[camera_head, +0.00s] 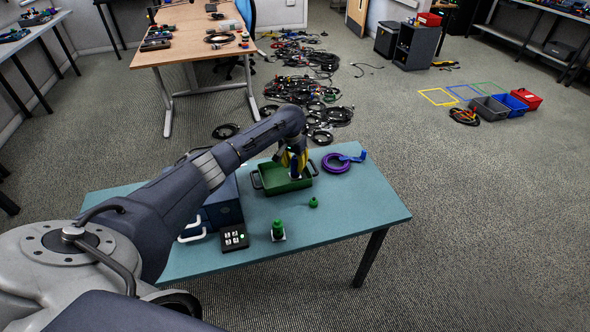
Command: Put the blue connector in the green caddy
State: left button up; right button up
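The green caddy (270,188) stands on the teal table (345,220), near its far edge. The blue connector (354,157) lies on the table right of the caddy, beside a coiled purple cable (336,164). They seem to be joined. My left gripper (294,172) reaches over the caddy from above, with its fingers pointing down at its right part. It hides some of the caddy's inside. The fingers are dark and small, so I cannot tell whether they are open or shut. The blue connector is apart from the gripper. My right gripper is not in view.
A small green piece (314,202) and a green connector on a white base (278,229) stand in front of the caddy. A black keypad box (234,237) and a blue case (226,205) are on the left. The table's right end is clear.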

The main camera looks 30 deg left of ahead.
pick_arm(q)
jog(key=r, duration=0.5)
jog(key=s+r, duration=0.1)
jog(key=r, duration=0.2)
jog(key=shift+r, duration=0.25)
